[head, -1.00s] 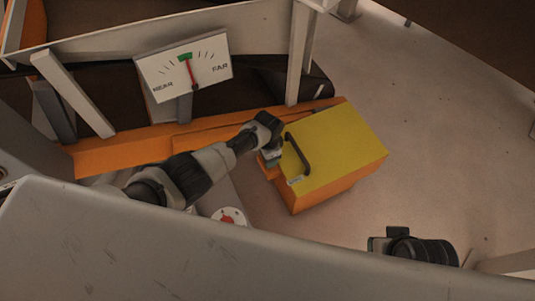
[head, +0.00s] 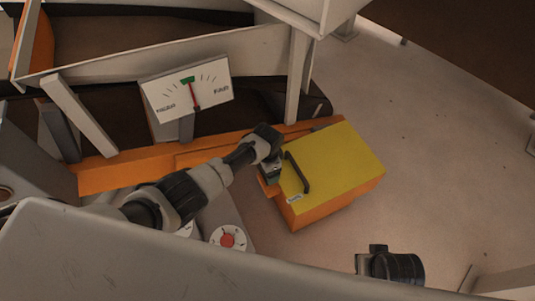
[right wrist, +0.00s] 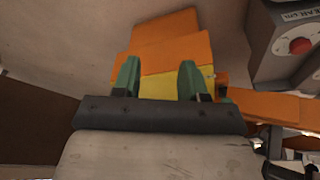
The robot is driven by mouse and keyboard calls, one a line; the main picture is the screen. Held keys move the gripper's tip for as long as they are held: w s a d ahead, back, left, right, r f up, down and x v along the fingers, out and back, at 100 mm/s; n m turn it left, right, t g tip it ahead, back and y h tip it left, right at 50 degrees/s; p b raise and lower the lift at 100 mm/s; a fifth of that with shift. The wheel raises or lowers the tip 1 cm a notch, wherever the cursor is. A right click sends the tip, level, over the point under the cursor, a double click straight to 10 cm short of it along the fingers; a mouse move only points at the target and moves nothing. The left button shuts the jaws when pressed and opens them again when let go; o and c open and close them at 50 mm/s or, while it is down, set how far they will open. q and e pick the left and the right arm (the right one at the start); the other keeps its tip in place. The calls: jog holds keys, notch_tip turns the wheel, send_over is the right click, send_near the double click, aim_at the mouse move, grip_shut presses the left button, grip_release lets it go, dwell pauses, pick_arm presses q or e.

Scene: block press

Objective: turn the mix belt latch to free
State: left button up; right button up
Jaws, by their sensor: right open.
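No part is clearly readable as the mix belt latch. A white round dial with a red knob (head: 228,239) sits on a grey housing, partly cut off by my body. A red knob on a grey box also shows in the right wrist view (right wrist: 301,46). My left gripper (head: 271,168) is at the left edge of a yellow-topped orange box (head: 340,160), beside its black handle (head: 297,172); its fingers are too small to read.
A white gauge (head: 190,88) with a red needle near a green mark stands behind an orange beam (head: 120,174). Grey posts and rails frame the left and back. Bare floor (head: 430,150) lies right of the box.

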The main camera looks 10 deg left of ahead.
pick_arm(q)
notch_tip(320, 180, up, 7)
jog(key=p, duration=0.3)
pick_arm(e)
notch_tip(320, 180, down, 12)
jog(key=s, duration=0.2)
jog(key=shift+s+r+g, duration=0.15)
jog(key=shift+r+g, duration=0.1)
jog(key=shift+g, duration=0.15)
pick_arm(q)
jog(key=shift+r, duration=0.1)
pick_arm(e)
jog(key=shift+d, duration=0.1)
